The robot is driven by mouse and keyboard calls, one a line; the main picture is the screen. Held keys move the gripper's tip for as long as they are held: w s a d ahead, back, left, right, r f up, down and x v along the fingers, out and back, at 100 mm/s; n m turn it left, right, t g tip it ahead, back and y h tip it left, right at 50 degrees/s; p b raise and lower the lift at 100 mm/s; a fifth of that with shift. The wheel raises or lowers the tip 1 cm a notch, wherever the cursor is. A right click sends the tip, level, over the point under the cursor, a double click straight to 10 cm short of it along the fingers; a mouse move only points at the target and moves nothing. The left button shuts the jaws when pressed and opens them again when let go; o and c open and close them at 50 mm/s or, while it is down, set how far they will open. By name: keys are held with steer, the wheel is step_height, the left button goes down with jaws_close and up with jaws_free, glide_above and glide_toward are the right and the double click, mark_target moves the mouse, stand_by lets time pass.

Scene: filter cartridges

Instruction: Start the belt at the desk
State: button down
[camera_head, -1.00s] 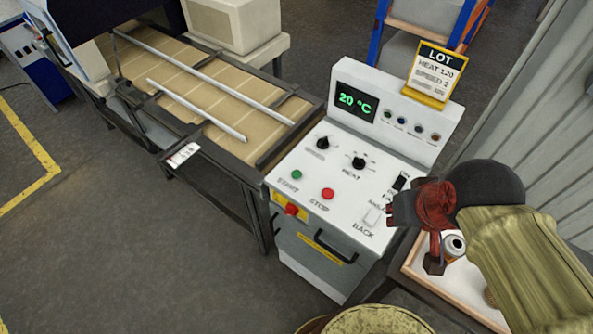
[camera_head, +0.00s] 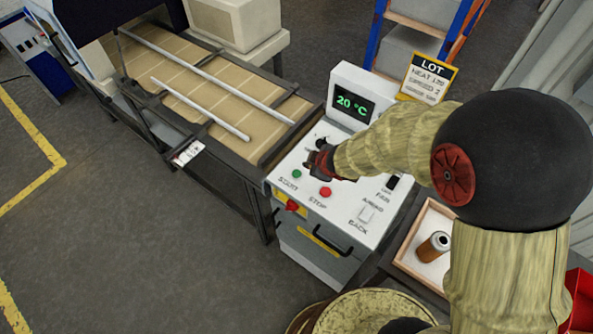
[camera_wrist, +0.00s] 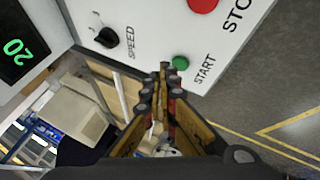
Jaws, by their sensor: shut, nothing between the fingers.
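The control desk (camera_head: 345,215) is white with a screen (camera_head: 352,104) reading 20 °C. Its green START button (camera_head: 297,174) is left of the red STOP button (camera_head: 325,192). In the wrist view the START button (camera_wrist: 180,63) is just right of my fingertips, and the SPEED knob (camera_wrist: 107,37) is to their left. My gripper (camera_head: 312,160) is over the desk panel, shut and empty; it also shows in the wrist view (camera_wrist: 167,75). I cannot tell whether it touches the panel. The HEAT knob is hidden behind my arm. The belt (camera_head: 180,75) lies left of the desk.
A LOT card (camera_head: 427,78) on the desk top reads HEAT 120 and SPEED 2. A red emergency knob (camera_head: 292,205) sits on the desk's front. A tray (camera_head: 407,257) with a brown cartridge (camera_head: 434,247) stands at the right. The floor in front is clear.

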mark_target(295, 174)
steer(key=w+a+r+n+t+y, duration=0.1)
steer(key=w+a+r+n+y, duration=0.1)
steer(key=a, duration=0.3)
steer(key=shift+a+r+y, duration=0.2)
steer(key=shift+r+y, duration=0.1)
steer(key=shift+r, duration=0.6)
steer(key=shift+f, duration=0.15)
step_height(295, 174, down, 8)
steer(key=b, duration=0.8)
steer(key=shift+f, duration=0.25)
steer(key=shift+f+b, duration=0.4)
steer(key=shift+b, duration=0.1)
steer(key=shift+s+f+b, duration=0.1)
steer(key=shift+f+b, duration=0.25)
steer(key=shift+f, duration=0.1)
stand_by(0.7)
steer(key=shift+r+p, duration=0.9)
